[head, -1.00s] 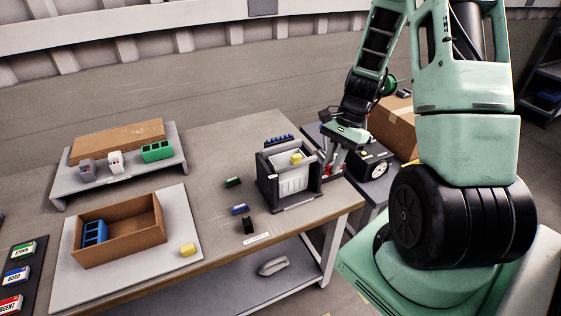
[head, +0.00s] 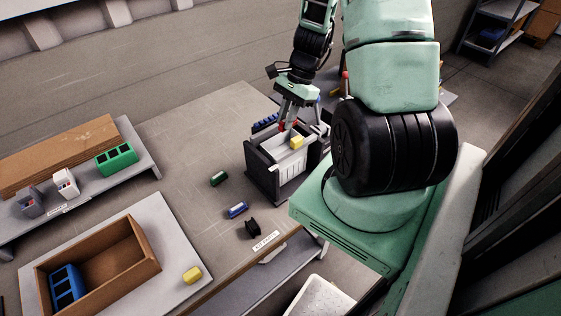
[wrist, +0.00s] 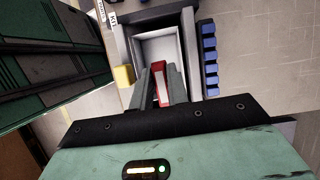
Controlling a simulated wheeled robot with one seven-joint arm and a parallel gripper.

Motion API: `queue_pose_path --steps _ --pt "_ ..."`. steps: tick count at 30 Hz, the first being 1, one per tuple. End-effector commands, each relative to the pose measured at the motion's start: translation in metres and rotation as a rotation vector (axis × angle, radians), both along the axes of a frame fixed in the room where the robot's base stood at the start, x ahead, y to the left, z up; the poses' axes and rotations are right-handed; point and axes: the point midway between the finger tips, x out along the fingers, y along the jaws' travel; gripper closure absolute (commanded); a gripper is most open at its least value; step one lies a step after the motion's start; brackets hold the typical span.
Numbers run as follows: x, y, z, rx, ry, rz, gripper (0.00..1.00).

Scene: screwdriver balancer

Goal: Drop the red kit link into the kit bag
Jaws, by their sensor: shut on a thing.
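The red kit link (wrist: 161,83) is held between the two fingers of my gripper (wrist: 160,90) in the wrist view. In the head view, my gripper (head: 288,122) points down above the kit bag (head: 291,166), a white open-topped bag in a dark frame. A small patch of red shows at the fingertips there. In the wrist view, the pale inside of the bag (wrist: 158,47) lies beyond the fingertips and the link. The link's height above the rim is hard to tell.
A row of blue pieces (wrist: 209,58) runs along one side. Green (head: 219,178), blue (head: 237,210) and black (head: 252,228) parts lie left of the frame. A brown box (head: 150,262) stands farther left.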

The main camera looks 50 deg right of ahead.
Motion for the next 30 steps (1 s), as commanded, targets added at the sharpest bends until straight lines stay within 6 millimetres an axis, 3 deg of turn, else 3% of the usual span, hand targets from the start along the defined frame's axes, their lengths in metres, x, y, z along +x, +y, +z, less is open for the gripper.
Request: queue_pose_path --steps 10,22,23,25,30 --pt "0.0 0.0 -0.044 0.0 0.0 0.001 1.0" --pt "0.0 0.0 -0.048 -0.001 0.0 0.001 1.0" --pt "0.0 0.0 -0.048 0.0 0.0 0.001 0.76" --pt "0.0 0.0 -0.048 0.0 0.0 0.001 0.58" --pt "0.0 0.0 -0.048 0.0 0.0 0.001 0.58"
